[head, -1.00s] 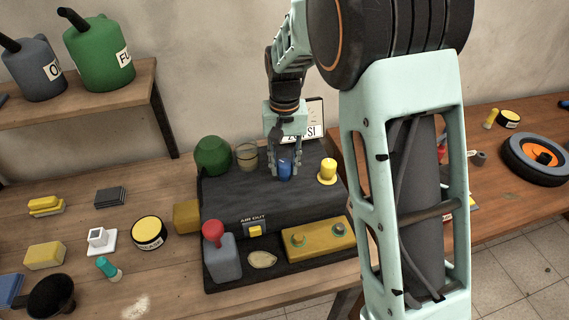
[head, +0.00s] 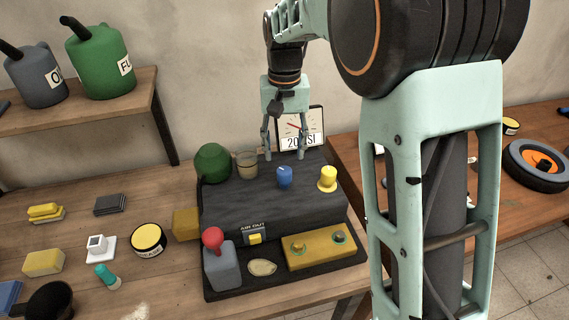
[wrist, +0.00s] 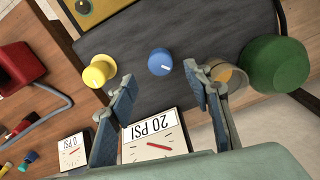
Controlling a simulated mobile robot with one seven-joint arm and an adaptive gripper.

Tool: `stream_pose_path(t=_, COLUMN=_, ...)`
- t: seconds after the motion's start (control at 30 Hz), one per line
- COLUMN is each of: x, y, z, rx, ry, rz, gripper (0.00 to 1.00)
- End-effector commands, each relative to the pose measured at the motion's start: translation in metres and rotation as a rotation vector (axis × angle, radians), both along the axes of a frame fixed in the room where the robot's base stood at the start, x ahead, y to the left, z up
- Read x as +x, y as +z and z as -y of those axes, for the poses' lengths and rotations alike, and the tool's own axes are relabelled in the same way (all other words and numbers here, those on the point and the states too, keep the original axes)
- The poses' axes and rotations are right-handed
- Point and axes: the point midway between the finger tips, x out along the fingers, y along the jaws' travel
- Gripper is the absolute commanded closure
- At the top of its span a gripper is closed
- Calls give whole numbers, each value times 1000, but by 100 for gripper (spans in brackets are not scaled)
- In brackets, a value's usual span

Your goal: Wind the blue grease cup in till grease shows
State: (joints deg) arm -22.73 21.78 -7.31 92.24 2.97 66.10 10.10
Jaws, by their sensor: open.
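The blue grease cup (head: 285,177) stands upright on the dark top of the black machine block (head: 240,215), left of a yellow cup (head: 327,179). In the wrist view the blue cup (wrist: 160,62) has a white mark on its top, and the yellow cup (wrist: 99,71) is beside it. My gripper (head: 284,156) is open and empty, behind and above the blue cup, touching neither cup. In the wrist view its spread fingers (wrist: 165,90) lie below the blue cup. I see no clear sign of grease at the blue cup.
A gauge reading 20 PSI (head: 302,128) stands behind the block. A green round tank (head: 212,163) and a glass jar (head: 247,164) are left of my gripper. A red-knobbed grey part (head: 222,262) and a yellow plate (head: 318,250) lie in front.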

Motion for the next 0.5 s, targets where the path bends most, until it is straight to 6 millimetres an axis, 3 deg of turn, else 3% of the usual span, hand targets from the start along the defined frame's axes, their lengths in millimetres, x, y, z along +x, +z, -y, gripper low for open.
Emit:
stream_pose_path(t=0.2, x=1, y=34, z=0, rx=0, ry=-1, rz=2, gripper=54)
stream_pose_path(t=0.5, x=0, y=42, z=0, rx=-1, ry=-1, rz=-1, gripper=54)
